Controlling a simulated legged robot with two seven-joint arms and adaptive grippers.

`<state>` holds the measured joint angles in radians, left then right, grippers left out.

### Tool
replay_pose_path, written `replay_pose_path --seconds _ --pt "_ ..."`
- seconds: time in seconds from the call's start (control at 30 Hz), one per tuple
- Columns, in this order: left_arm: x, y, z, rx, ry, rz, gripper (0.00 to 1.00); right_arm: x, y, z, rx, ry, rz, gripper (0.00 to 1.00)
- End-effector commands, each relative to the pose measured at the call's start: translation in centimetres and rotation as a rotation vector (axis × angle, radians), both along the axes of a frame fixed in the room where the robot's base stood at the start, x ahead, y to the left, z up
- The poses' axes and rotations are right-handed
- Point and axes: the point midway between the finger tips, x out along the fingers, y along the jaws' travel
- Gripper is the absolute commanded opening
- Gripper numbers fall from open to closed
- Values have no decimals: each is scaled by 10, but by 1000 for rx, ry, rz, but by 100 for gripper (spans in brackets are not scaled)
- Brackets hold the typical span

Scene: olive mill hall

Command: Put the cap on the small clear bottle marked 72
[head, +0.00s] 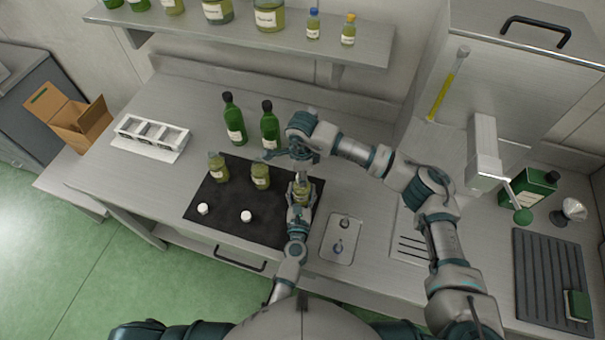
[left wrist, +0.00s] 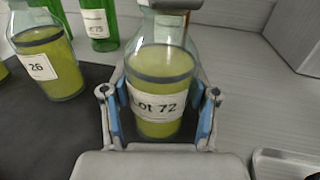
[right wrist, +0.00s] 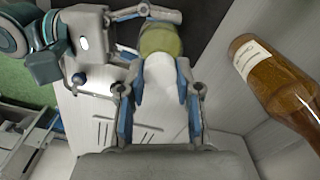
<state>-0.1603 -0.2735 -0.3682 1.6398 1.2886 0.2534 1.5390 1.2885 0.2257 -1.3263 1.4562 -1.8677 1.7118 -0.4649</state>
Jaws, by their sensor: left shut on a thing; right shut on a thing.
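The small clear bottle marked Lot 72 (left wrist: 160,110) holds yellow-green oil and stands upright at the right of the black mat (head: 230,228). My left gripper (head: 299,192) is shut around its body; its pads show on both sides in the left wrist view (left wrist: 160,115). My right gripper (head: 300,152) is above and behind the bottle, shut on a white cap (right wrist: 158,72). In the right wrist view the cap lies in front of the bottle (right wrist: 160,40), over its neck end. I cannot tell whether cap and neck touch.
Two similar oil bottles (head: 218,170) (head: 260,176) stand on the mat, with two white caps (head: 203,208) (head: 246,216) in front. Green bottles (head: 234,120) (head: 269,125) stand behind. A white rack (head: 150,135) is left, a small metal tray (head: 342,240) right.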

Motion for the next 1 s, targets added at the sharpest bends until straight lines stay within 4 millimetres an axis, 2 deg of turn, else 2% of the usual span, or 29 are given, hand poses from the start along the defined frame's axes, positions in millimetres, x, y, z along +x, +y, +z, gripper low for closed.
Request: replay_pose_path --seconds 0.07,0.2,0.23,0.33,0.63,0.73,0.87,1.0 --pt "0 0 0 1 0 1 0 1 0 0 0 -3 -66 0" --pt "0 0 0 1 0 0 0 1 0 0 0 -3 -60 0" --pt "0 0 0 1 0 0 0 1 0 0 0 -4 -60 38" --pt "0 0 0 1 0 0 0 1 0 0 0 -3 -59 62" --pt "0 0 0 1 0 0 0 1 0 1 0 -2 -58 62" --pt "0 0 0 1 0 0 0 1 0 6 1 -4 -58 62" --pt "0 0 0 1 0 0 0 2 0 26 1 -5 -57 62" --pt "0 0 0 1 0 0 0 2 -1 56 1 -6 -57 62"
